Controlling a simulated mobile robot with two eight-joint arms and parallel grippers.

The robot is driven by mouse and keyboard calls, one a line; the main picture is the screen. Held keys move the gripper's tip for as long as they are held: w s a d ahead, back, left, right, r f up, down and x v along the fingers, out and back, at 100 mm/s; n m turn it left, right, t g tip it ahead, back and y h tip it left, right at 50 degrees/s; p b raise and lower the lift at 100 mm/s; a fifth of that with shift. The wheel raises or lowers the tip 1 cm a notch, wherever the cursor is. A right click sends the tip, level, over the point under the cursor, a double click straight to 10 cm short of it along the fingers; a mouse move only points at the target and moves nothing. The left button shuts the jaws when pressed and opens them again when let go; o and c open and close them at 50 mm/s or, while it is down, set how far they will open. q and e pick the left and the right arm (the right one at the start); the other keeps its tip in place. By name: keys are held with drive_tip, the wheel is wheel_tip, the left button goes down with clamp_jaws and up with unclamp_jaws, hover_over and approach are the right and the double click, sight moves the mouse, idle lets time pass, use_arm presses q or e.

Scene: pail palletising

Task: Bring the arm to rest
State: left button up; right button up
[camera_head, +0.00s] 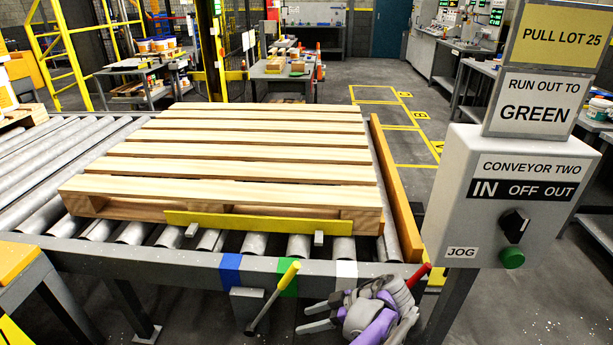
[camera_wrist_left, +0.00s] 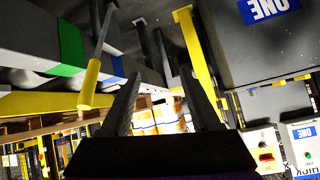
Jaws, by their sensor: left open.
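My left gripper (camera_head: 309,318) is low at the front of the conveyor, below the white tape mark, with its fingers pointing left. Its fingers are apart and empty; they also frame the left wrist view (camera_wrist_left: 160,76). A lever with a yellow handle (camera_head: 289,272) stands left of the fingers, apart from them; it also shows in the left wrist view (camera_wrist_left: 91,85). A red handle (camera_head: 419,275) shows just behind the gripper, partly hidden. My right gripper is not in view.
An empty wooden pallet (camera_head: 240,152) lies on the roller conveyor (camera_head: 62,163). The front rail carries blue (camera_head: 231,268), green and white tape. A control box (camera_head: 520,195) with a black knob (camera_head: 514,226) and green button (camera_head: 511,257) stands at right, under signs.

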use_arm(q)
drive_tip(key=s+a+r+m+h, duration=0.1)
drive_tip(key=s+a+m+h, duration=0.25)
drive_tip(key=a, duration=0.35)
drive_tip(key=s+a+r+m+h, duration=0.2)
drive_tip(key=s+a+m, duration=0.15)
drive_tip(key=a, duration=0.35)
drive_tip(key=s+a+f+m+t+h, duration=0.1)
drive_tip(key=s+a+f+m+h, duration=0.15)
drive_tip(key=s, duration=0.55)
drive_tip(key=s+a+f+m+t+h, duration=0.15)
drive_tip(key=s+m, duration=0.25)
drive_tip(key=s, duration=0.4)
wheel_tip(320, 180, up, 20)
drive_tip(key=w+p, duration=0.1)
drive_tip(key=p, duration=1.6)
drive_tip(key=shift+w+a+r+t+p, duration=0.25)
drive_tip(key=shift+w+a+t+p, duration=0.1)
drive_tip(key=shift+a+t, duration=0.1)
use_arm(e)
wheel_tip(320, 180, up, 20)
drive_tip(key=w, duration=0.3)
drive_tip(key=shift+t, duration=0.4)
use_arm(q)
drive_tip(key=shift+s+h, duration=0.1)
drive_tip(key=shift+h, duration=0.15)
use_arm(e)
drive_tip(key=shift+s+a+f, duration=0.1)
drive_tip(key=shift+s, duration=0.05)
